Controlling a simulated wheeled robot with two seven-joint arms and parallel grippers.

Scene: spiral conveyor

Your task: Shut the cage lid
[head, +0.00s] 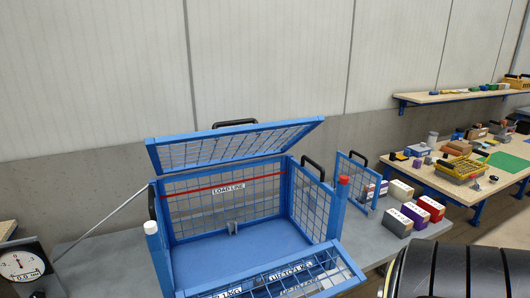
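The blue wire cage (240,252) stands on a grey table in the lower middle of the head view. Its mesh lid (235,132) is open, raised and tilted above the back wall, with a gap over the cage opening. A black handle (235,123) sits along the lid's upper edge. The front mesh panel (290,276) leans outward at the bottom of the view and carries labels. A red line and a "LOAD LINE" label (228,188) mark the back wall. The cage floor looks empty. Neither gripper is in view.
A blue mesh panel (358,180) stands at the cage's right, beside several boxes (398,222). A dial scale (22,265) is at lower left. A thin grey rod (100,222) slants near the cage's left. A black ribbed shape (465,270) fills the lower right corner.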

